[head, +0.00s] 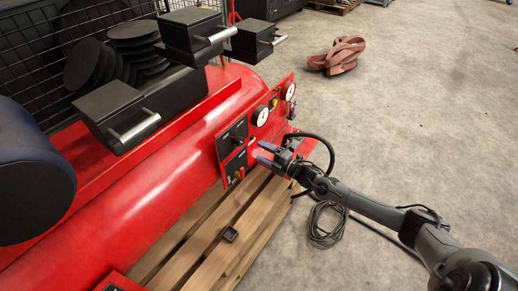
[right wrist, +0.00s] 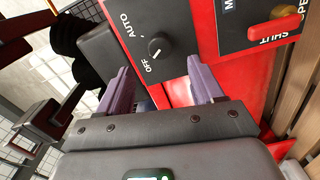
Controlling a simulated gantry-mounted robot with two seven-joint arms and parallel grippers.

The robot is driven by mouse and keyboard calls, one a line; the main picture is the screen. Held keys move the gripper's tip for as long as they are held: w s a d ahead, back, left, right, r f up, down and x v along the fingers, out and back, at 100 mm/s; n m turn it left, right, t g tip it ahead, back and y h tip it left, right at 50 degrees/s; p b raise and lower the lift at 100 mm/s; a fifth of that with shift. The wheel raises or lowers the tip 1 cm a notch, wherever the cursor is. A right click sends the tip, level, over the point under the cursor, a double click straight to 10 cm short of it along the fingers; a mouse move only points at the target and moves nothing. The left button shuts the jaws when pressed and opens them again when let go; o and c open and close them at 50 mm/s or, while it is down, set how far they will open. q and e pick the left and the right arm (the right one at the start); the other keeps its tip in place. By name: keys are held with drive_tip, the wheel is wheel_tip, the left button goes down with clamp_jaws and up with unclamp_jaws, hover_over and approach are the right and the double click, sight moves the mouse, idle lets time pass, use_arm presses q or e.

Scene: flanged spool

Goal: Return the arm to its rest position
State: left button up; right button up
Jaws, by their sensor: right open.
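My right arm (head: 375,207) comes in from the lower right in the head view. Its gripper (head: 264,154) has two purple fingers, spread apart with nothing between them, in front of the red machine's control panels. In the right wrist view the open gripper (right wrist: 158,72) faces a black panel with a round knob (right wrist: 155,47), marked OFF and AUTO. The knob lies beyond the fingertips and appears apart from them. A red lever handle (right wrist: 272,33) on a neighbouring panel is right of the fingers. My left gripper is not in view.
The red tank (head: 170,165) rests on a wooden pallet (head: 215,225). Black boxes with metal handles (head: 135,125) stand above it. Two gauges (head: 260,116) and a black hose (head: 325,145) are near my gripper. A cable coil (head: 325,225) lies below my arm.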

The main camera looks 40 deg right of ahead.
drive_tip(key=s+a+f+m+g+p, duration=0.1)
drive_tip(key=s+a+f+p, duration=0.2)
drive_tip(key=s+f, duration=0.1)
drive_tip(key=s+a+r+m+g+p, duration=0.1)
drive_tip(key=s+a+m+p, duration=0.3)
drive_tip(key=a, duration=0.5)
drive_tip(key=s+a+r+m+g+p, duration=0.1)
drive_tip(key=s+a+r+m+p, duration=0.15)
drive_tip(key=s+a, duration=0.55)
drive_tip(key=s+a+r+m+g+h+p, duration=0.2)
drive_tip(key=s+r+m+g, duration=0.3)
drive_tip(key=s, duration=0.4)
drive_tip(key=s+a+r+m+g+h+p, duration=0.1)
drive_tip(key=s+a+r+m+g+p, duration=0.2)
drive_tip(key=s+r+g, duration=0.4)
wheel_tip(320, 180, up, 36)
drive_tip(key=t+p, duration=0.1)
drive_tip(key=p, duration=3.6)
drive_tip(key=shift+s+m, duration=0.35)
drive_tip(key=shift+s, duration=0.1)
drive_tip(key=shift+d, duration=0.1)
